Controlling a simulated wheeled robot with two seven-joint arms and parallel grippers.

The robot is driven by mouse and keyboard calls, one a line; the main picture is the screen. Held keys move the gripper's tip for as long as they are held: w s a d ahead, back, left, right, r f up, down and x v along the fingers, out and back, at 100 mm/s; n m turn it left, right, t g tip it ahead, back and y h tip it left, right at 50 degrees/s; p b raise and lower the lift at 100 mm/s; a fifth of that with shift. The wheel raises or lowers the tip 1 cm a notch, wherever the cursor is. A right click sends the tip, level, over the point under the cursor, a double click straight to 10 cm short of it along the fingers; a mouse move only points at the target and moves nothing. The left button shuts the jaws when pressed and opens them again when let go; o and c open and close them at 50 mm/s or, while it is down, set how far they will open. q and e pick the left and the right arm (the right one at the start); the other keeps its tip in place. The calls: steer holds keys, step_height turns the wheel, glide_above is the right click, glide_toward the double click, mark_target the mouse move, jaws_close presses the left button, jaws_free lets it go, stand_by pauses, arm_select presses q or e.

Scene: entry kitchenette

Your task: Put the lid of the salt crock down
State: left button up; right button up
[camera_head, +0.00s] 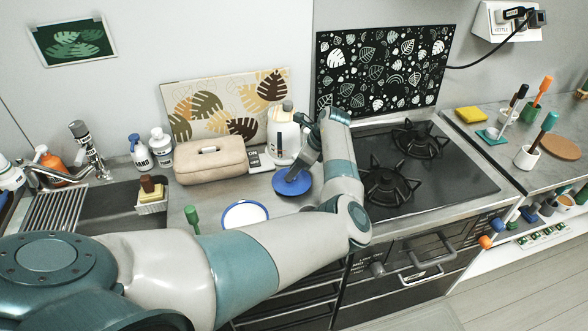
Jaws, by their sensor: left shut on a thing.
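My left gripper (299,171) reaches down over the counter from the raised end of my left arm. It is shut on a round blue lid (290,187), held by its top. The lid is at or just above the counter; I cannot tell whether it touches. A round white thing with a blue rim (245,214) is to the left and nearer to me, partly hidden by my arm. I cannot tell whether it is the open salt crock or a plate. My right gripper is not in view.
A green-handled thing (191,215) and the sink (110,205) are to the left. Free counter around the lid is narrow.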

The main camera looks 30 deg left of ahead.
arm_select(q)
steer(key=shift+f, duration=0.25)
steer(key=o, duration=1.2)
steer(key=shift+f, duration=0.1)
steer(key=shift+c, duration=0.2)
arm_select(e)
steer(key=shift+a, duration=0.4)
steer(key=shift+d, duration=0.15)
arm_select(q)
steer(key=shift+d+r, duration=0.25)
steer(key=shift+r, duration=0.2)
steer(key=b+v, duration=0.3)
steer(key=v, duration=0.8)
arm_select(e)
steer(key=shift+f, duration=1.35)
